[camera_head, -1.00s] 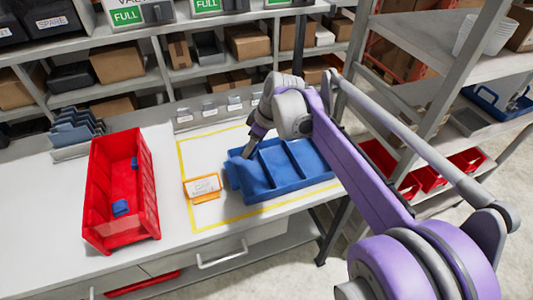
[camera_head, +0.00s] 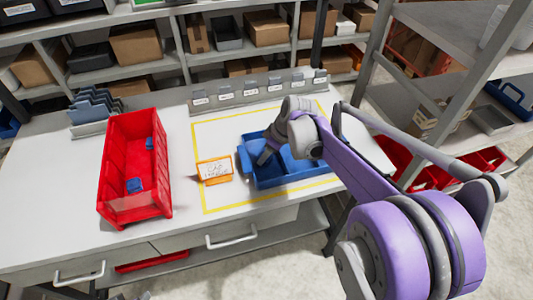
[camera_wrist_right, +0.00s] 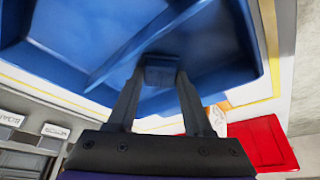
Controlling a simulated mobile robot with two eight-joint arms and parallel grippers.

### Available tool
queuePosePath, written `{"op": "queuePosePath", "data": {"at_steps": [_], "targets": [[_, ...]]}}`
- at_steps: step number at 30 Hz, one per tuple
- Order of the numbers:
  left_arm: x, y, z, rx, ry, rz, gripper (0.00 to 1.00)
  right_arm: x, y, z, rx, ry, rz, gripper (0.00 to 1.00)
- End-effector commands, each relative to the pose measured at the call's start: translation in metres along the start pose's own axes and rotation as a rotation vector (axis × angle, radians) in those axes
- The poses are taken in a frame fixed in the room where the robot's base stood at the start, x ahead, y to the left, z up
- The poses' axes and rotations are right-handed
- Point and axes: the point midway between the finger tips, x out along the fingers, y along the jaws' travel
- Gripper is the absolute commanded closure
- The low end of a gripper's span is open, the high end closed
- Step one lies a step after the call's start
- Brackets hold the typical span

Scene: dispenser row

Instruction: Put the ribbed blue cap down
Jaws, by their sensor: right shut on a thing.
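My right gripper (camera_head: 264,158) reaches down into the left part of the blue divided tray (camera_head: 285,181). In the right wrist view its two fingers (camera_wrist_right: 160,78) are closed on a small blue cap (camera_wrist_right: 161,70). The cap is over or in one compartment of the tray (camera_wrist_right: 75,22), beside a slanting divider; I cannot tell whether it touches the floor. Its ribs are too small to make out. In the head view the cap is hidden. My left gripper is not in view.
A red bin (camera_head: 133,209) on the left holds small blue pieces (camera_head: 134,185). An orange-framed label (camera_head: 214,170) stands left of the tray. A yellow outline (camera_head: 220,208) surrounds the tray. A row of labelled holders (camera_head: 262,87) stands behind. The tabletop at far left is clear.

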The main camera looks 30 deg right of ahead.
Motion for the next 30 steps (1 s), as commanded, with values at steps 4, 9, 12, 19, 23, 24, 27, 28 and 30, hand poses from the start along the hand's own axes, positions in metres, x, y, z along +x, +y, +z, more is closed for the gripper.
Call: {"op": "queuePosePath", "data": {"at_steps": [4,9,12,19,23,24,27,28,30], "targets": [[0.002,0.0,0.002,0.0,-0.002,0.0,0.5,0.003,0.0,0.002,0.0,0.0,0.0,1.0],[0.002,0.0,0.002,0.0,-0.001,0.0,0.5,0.002,0.0,0.001,0.0,0.0,0.0,0.2],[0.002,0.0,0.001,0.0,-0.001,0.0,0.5,0.002,0.0,0.001,0.0,0.0,0.0,0.19],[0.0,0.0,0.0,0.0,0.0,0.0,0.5,0.0,0.0,0.0,0.0,0.0,0.0,0.19],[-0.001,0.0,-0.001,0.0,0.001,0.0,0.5,-0.013,0.0,-0.001,0.001,0.0,0.0,0.19],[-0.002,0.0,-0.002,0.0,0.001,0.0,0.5,-0.019,0.0,-0.001,0.002,0.0,0.0,0.19],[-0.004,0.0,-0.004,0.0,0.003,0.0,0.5,-0.041,0.0,0.0,0.002,0.0,0.001,0.19],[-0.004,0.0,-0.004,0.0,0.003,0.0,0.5,-0.048,0.0,0.0,0.003,0.0,0.001,0.19],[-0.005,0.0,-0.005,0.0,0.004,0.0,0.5,-0.064,0.0,0.0,0.002,0.001,0.001,0.19]]}}
